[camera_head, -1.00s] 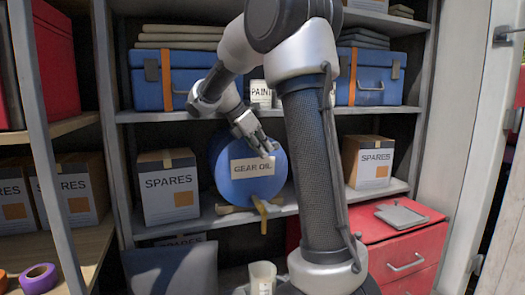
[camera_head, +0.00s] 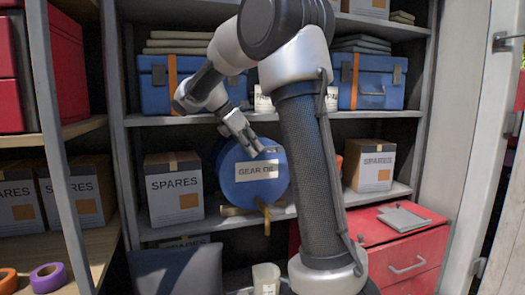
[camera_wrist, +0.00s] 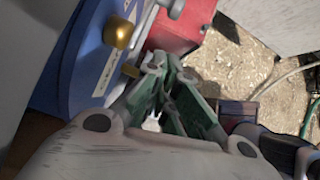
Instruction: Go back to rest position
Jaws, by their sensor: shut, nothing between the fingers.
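My gripper (camera_head: 266,151) is shut and empty in the head view. It hangs in front of the upper part of the blue gear oil drum (camera_head: 250,188), which lies on the middle shelf with its labelled round end facing out. I cannot tell whether the fingertips touch the drum. In the wrist view the closed fingers (camera_wrist: 165,85) fill the middle, with the blue drum (camera_wrist: 85,65) and its brass fitting (camera_wrist: 118,32) to the left.
Spares boxes (camera_head: 174,190) stand on both sides of the drum. Blue cases (camera_head: 158,85) sit on the shelf above. A red drawer cabinet (camera_head: 400,245) stands at lower right. A purple tape roll (camera_head: 48,277) lies at lower left. Shelf posts (camera_head: 55,150) bound the space.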

